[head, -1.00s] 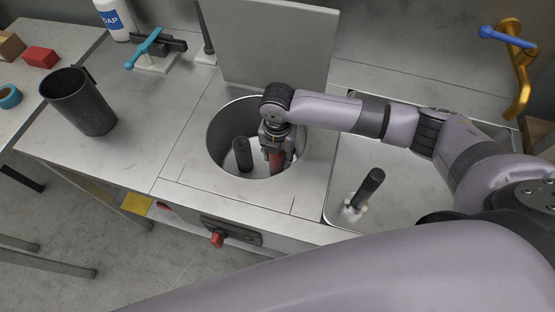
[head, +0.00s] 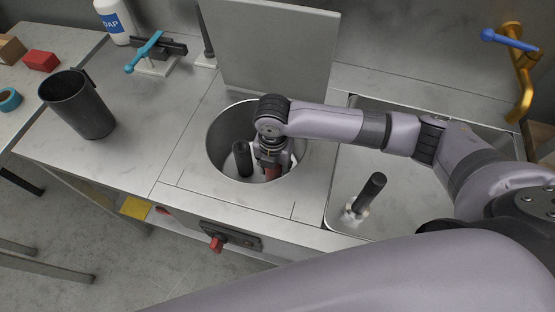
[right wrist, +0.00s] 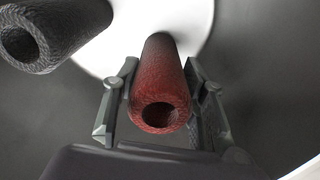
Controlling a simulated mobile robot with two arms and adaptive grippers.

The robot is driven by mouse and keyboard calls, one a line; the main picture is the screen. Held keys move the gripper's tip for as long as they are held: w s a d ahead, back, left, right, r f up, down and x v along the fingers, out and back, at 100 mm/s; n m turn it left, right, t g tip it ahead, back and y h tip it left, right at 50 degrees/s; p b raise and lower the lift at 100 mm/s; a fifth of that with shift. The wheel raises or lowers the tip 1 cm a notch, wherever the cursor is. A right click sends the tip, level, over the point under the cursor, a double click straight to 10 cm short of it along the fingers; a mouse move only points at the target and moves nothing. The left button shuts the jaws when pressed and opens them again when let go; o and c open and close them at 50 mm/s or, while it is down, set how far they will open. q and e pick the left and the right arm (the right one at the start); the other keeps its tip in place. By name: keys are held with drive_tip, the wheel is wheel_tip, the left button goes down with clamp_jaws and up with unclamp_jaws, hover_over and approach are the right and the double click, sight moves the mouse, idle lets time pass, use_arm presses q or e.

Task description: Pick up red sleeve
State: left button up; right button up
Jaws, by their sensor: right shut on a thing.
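The red sleeve (head: 272,173) is a hollow tube standing in the round metal basin (head: 216,166). Its open upper end shows in the right wrist view (right wrist: 160,85). My right gripper (head: 272,160) reaches down into the basin from above, with a finger on each side of the red sleeve, and is shut on it. In the head view the gripper hides the upper part of the sleeve. The lower end of the sleeve is hard to make out. My left gripper is not in view.
A dark sleeve (head: 242,158) stands beside the red one in the basin, left of my gripper. The basin's wall surrounds both closely. A raised lid (head: 270,50) stands behind. Another dark post (head: 369,194) stands in the sink at right. A black mug (head: 78,104) is on the left counter.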

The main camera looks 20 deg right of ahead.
wheel_tip(320, 180, up, 14)
drive_tip(key=shift+s+a, duration=0.15)
drive_tip(key=shift+s, duration=0.05)
idle(1.2)
